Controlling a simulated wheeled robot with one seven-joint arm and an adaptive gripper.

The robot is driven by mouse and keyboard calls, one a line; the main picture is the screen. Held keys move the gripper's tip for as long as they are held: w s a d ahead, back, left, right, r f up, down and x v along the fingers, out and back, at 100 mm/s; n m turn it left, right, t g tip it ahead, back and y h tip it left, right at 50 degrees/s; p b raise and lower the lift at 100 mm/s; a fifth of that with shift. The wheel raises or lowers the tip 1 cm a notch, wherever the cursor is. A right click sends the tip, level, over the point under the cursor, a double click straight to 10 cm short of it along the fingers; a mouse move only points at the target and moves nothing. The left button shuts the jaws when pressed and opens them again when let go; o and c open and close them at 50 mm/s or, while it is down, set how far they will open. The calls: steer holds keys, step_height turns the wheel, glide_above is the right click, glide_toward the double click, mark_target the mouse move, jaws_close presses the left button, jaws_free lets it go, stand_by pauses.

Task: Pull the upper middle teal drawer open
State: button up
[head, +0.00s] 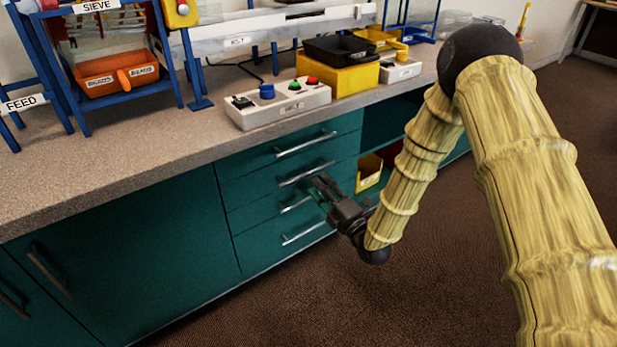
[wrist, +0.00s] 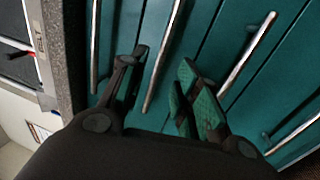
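The upper middle teal drawer (head: 252,191) is the second from the top in a stack of several, and its front looks flush with the others. Its silver bar handle (head: 300,176) is partly behind my gripper (head: 319,185) in the head view. In the wrist view, this handle (wrist: 165,55) runs between the two fingers of my gripper (wrist: 162,60). The fingers are spread apart, with a gap on each side of the bar. The wrist view does not show clearly how deep the bar sits between them.
The top drawer handle (wrist: 94,45) and a lower handle (wrist: 248,58) lie on either side of the fingers. The countertop (head: 150,157) overhangs above. A yellow bin (head: 369,172) sits in an open bay right of the drawers. The brown floor (head: 300,300) in front is clear.

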mark_target(308, 172)
steer(key=b+x, duration=0.1)
steer(key=x, duration=0.5)
steer(key=shift+w+a+b, duration=0.15)
steer(key=shift+b, duration=0.2)
jaws_close()
